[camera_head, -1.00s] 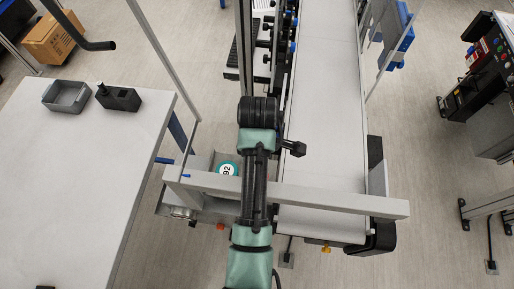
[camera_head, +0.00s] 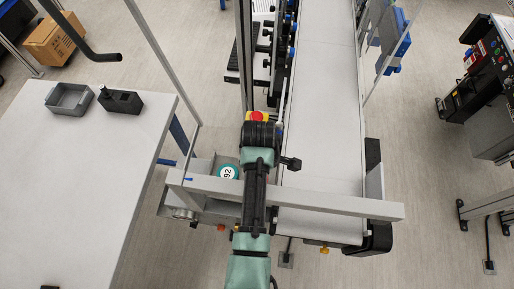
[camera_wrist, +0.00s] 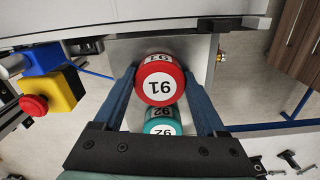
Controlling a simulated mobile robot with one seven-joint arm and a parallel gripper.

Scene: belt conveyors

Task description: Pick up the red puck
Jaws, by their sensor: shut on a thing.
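The red puck (camera_wrist: 160,80), with a white face marked 91, is between the two blue fingers of my gripper (camera_wrist: 159,84) in the wrist view. The fingers are shut on its sides. A teal puck (camera_wrist: 161,122) marked 92 is right beside it, nearer the gripper's palm in the picture; I cannot tell whether they touch. In the head view the teal puck (camera_head: 228,173) lies in a grey metal tray-like holder left of my arm. My gripper and the red puck are hidden under my arm there.
A yellow box with a red button (camera_head: 257,117) stands just beyond my wrist; it also shows in the wrist view (camera_wrist: 62,92). A grey crossbar (camera_head: 330,202) spans below my arm. The conveyor belt (camera_head: 322,120) is empty. A white table (camera_head: 80,180) is at left.

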